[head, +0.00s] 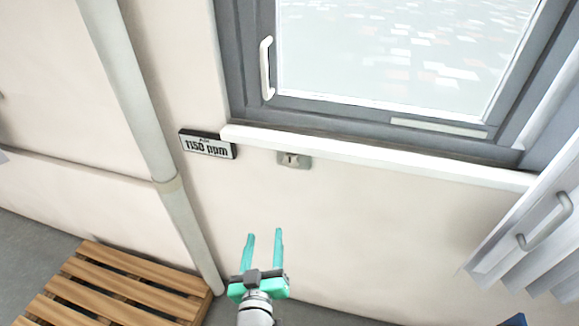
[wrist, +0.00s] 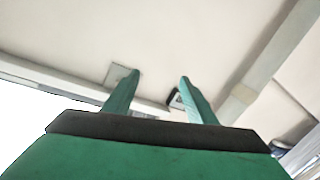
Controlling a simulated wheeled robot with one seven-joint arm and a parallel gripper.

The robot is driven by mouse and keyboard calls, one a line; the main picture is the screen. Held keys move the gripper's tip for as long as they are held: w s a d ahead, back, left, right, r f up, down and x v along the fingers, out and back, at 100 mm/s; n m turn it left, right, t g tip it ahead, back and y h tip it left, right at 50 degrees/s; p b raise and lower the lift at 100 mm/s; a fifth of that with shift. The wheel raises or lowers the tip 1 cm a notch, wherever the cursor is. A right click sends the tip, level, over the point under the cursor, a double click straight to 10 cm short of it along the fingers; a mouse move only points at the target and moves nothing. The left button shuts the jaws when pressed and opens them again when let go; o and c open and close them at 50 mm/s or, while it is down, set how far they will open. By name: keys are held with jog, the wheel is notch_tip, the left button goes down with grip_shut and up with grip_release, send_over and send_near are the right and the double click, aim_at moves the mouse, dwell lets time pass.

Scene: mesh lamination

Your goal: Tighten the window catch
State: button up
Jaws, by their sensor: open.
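The grey-framed window (head: 246,58) is at the upper right in the head view, its pane closed in the frame as far as I can tell. A white upright handle (head: 266,68), which looks like the catch, is on its left side. My gripper (head: 264,234) is open and empty, in front of the wall below the sill, well below the handle. In the wrist view my gripper (wrist: 158,76) has its two teal fingers apart with bare wall between the tips. The handle is not visible there.
A white sill (head: 370,155) juts out under the window. Below it are a small grey wall plate (head: 294,160) and a display (head: 207,144) reading 1150 ppm. A pipe (head: 135,95) runs down the left. A wooden pallet (head: 120,284) lies lower left; a white handled unit (head: 530,235) is at right.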

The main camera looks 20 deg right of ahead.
aim_at(290, 164)
jog(key=w+d+r+m+h, duration=0.2)
jog(key=w+d+r, duration=0.1)
jog(key=r, duration=0.2)
jog(key=w+d+r+m+h, duration=0.1)
jog(key=w+d+r+h, duration=0.15)
jog(key=r, duration=0.35)
jog(key=shift+g+y, duration=0.25)
jog(key=shift+g, duration=0.15)
jog(key=x, duration=1)
jog(key=shift+w+d+f, duration=0.1)
jog(key=shift+d, duration=0.25)
jog(key=c, duration=1.1)
